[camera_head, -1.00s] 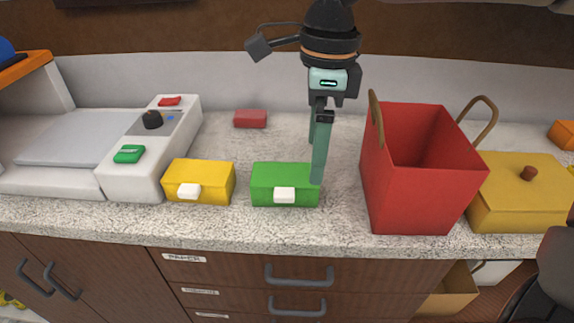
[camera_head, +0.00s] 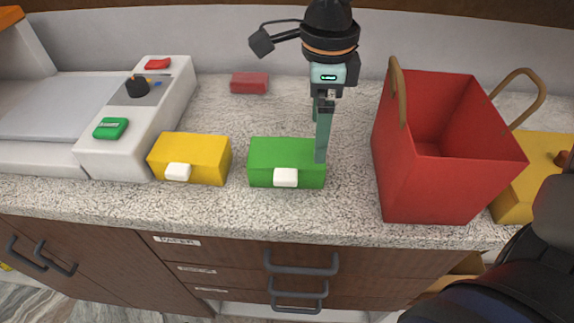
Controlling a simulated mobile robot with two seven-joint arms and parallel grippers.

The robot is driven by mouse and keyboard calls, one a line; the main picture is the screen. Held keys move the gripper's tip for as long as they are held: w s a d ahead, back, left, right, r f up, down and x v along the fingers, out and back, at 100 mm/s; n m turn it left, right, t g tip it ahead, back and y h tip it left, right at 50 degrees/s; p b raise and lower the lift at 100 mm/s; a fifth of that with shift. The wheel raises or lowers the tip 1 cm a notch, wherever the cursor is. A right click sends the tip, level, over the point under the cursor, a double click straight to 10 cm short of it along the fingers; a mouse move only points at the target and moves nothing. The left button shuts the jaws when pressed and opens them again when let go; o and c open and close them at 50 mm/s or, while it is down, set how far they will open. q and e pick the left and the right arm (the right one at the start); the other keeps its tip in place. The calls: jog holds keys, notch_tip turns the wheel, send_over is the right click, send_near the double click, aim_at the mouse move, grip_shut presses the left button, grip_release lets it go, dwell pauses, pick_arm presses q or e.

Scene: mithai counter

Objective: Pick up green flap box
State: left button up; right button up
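The green flap box (camera_head: 272,152) sits on the speckled counter, closed, with a white tab on its front. My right gripper (camera_head: 320,130) points down at the box's right end. Its near finger overlaps the box's top right corner in the picture; the far finger is partly hidden behind it. The fingers look apart, one behind the other, with nothing between them. I cannot tell whether the near finger touches the box. My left gripper is out of view.
A yellow box (camera_head: 195,157) stands left of the green one, beside a white machine (camera_head: 150,115). A tall red bag (camera_head: 440,175) with handles stands to the right. A small red block (camera_head: 249,83) lies behind. Drawers with handles are below the counter edge.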

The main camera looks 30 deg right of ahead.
aim_at(287, 164)
jog(key=shift+w+f, duration=0.15)
jog(key=shift+f, duration=2.55)
jog(key=c, duration=1.2)
